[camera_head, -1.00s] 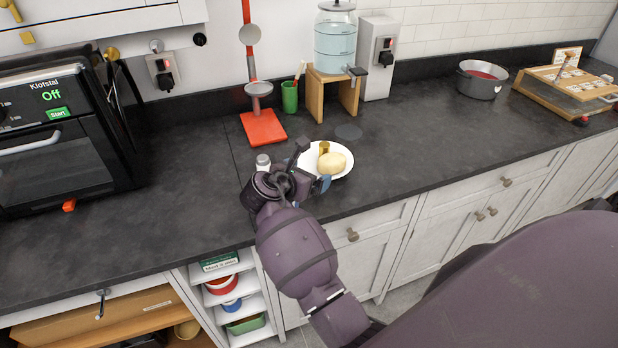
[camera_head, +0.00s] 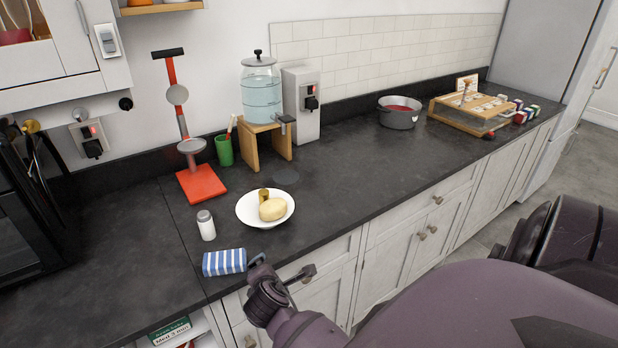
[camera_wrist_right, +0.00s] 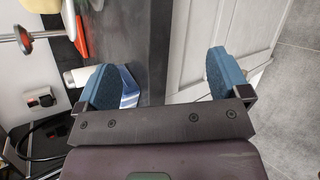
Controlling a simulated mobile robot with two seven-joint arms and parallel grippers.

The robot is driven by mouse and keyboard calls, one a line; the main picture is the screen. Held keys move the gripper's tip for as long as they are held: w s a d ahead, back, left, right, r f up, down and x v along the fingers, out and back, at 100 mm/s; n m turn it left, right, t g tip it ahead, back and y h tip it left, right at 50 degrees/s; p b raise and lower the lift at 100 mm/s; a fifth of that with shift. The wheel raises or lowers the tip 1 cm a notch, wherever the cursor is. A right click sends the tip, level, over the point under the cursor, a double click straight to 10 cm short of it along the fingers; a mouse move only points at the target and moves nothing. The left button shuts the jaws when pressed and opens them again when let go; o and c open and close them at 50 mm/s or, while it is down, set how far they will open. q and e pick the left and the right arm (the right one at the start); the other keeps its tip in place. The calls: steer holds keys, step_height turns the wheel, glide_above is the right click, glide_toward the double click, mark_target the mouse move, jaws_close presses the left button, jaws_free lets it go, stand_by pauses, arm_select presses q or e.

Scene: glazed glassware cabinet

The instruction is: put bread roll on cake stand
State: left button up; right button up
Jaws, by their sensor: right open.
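The bread roll (camera_head: 272,209), pale and rounded, lies in a white dish (camera_head: 245,214) on the dark counter, beside a small golden-brown item (camera_head: 263,194). I cannot make out a cake stand in either view. My right gripper (camera_head: 283,268) is open and empty at the counter's front edge, in front of the dish and apart from the roll. Its two blue-padded fingers are spread in the right wrist view (camera_wrist_right: 160,82), with the counter edge and a white cabinet front beyond them. My left gripper is not in view.
A blue-striped cloth (camera_head: 224,262) lies close to my right gripper. A white shaker (camera_head: 206,225), a red-based stand (camera_head: 201,184), a green cup (camera_head: 224,150) and a water dispenser (camera_head: 261,92) stand nearby. The counter right of the dish is clear up to a grey pot (camera_head: 399,117).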

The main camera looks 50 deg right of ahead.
steer(key=s+a+f+m+t+y, duration=0.1)
steer(key=s+a+f+m+y, duration=0.1)
steer(key=s+m, duration=0.5)
steer(key=s+a+f+m+t+y, duration=0.1)
steer(key=s+f+m+y, duration=0.3)
steer(key=s+m, duration=0.4)
steer(key=s+a+y, duration=0.1)
steer(key=s, duration=0.2)
steer(key=shift+s+a+t, duration=0.15)
steer(key=shift+a+t, duration=0.25)
arm_select(q)
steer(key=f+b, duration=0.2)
steer(key=b, duration=0.1)
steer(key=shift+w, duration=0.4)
arm_select(e)
steer(key=shift+w+f, duration=0.55)
steer(key=shift+f, duration=0.3)
